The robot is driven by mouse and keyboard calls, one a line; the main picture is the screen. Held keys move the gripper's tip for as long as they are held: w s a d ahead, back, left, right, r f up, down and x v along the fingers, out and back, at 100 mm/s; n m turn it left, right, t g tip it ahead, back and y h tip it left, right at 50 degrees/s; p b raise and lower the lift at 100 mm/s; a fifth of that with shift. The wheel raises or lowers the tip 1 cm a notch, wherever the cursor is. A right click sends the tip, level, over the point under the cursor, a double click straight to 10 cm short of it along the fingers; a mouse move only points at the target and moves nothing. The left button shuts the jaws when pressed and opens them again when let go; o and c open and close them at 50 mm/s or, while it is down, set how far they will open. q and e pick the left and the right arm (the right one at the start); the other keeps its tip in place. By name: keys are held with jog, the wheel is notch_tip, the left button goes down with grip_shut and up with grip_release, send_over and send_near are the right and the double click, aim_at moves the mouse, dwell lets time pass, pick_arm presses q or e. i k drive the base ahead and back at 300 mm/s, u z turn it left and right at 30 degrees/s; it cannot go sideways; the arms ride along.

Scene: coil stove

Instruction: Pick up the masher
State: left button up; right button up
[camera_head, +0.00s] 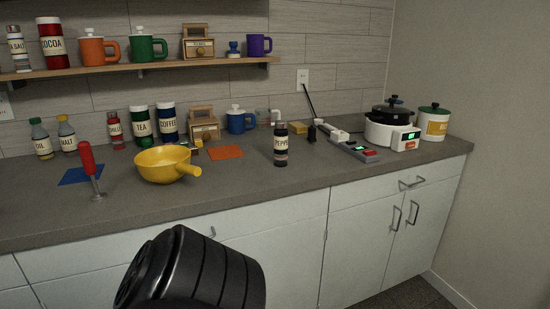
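The masher (87,160) has a red handle at the top and a thin metal shaft below. It stands about upright on the grey counter (250,190) at the left, near the front edge, with its small metal foot down. It is just in front of a blue mat and left of a yellow pan. Nothing is touching its handle. A black ribbed part of my arm shows at the bottom of the view, in front of the cabinets and below the counter edge. Neither of my grippers' fingers can be seen.
The yellow pan (160,164) is close to the masher's right, its handle pointing right. The blue mat (82,175) lies behind it. Bottles (41,140) and jars stand along the wall. A pepper jar (280,147) stands mid-counter. A shelf (140,66) hangs above.

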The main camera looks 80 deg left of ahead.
aim_at(84, 149)
jog(key=z, duration=0.05)
jog(key=k, duration=2.1)
jog(key=u, duration=0.8)
